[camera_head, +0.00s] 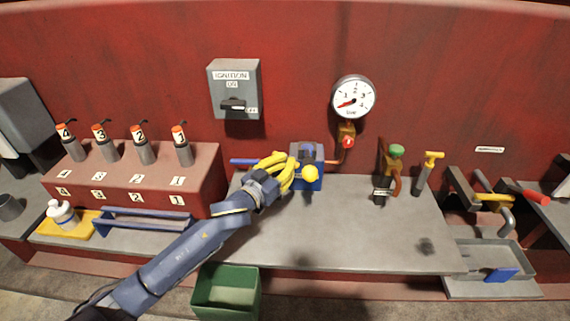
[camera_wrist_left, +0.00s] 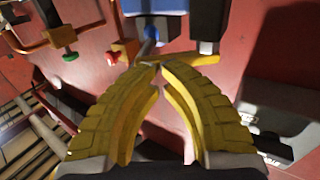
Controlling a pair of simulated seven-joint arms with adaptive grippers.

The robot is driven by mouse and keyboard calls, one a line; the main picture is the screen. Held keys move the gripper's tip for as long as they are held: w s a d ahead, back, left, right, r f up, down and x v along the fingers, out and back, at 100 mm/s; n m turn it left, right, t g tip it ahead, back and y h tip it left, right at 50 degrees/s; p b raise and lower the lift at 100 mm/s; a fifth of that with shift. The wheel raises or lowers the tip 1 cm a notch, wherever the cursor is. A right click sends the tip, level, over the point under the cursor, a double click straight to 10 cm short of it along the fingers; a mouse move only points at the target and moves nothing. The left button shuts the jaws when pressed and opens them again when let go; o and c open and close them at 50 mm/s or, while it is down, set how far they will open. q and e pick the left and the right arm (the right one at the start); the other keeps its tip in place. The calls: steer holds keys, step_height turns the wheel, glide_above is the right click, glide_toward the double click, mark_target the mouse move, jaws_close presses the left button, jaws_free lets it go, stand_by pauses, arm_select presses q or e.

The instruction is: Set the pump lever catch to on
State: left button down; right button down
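The blue pump (camera_head: 308,152) stands at the back of the grey bench, against the red wall, and its blue body also shows in the left wrist view (camera_wrist_left: 155,6). A yellow part, which looks like the lever catch (camera_wrist_left: 205,59), shows just beyond my fingertips; I cannot read its setting. A round yellow knob (camera_head: 310,174) is at the pump's front. My left gripper (camera_head: 288,165) is at the pump's left side. In the left wrist view its yellow fingers (camera_wrist_left: 156,66) curve together with tips meeting beside the yellow part, nothing visible between them. My right gripper is out of view.
A blue bar (camera_head: 242,162) lies left of the pump, partly behind my gripper. A gauge (camera_head: 354,97) and red-knobbed valve (camera_head: 347,141) are right of it. The ignition box (camera_head: 234,88) hangs above. The bench (camera_head: 345,235) in front is clear; a green bin (camera_head: 226,291) stands below.

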arm_select(q)
steer(key=shift+d+x, duration=0.25)
steer(key=shift+x, duration=1.4)
steer(key=shift+s+d, duration=0.1)
steer(key=shift+r, duration=0.1)
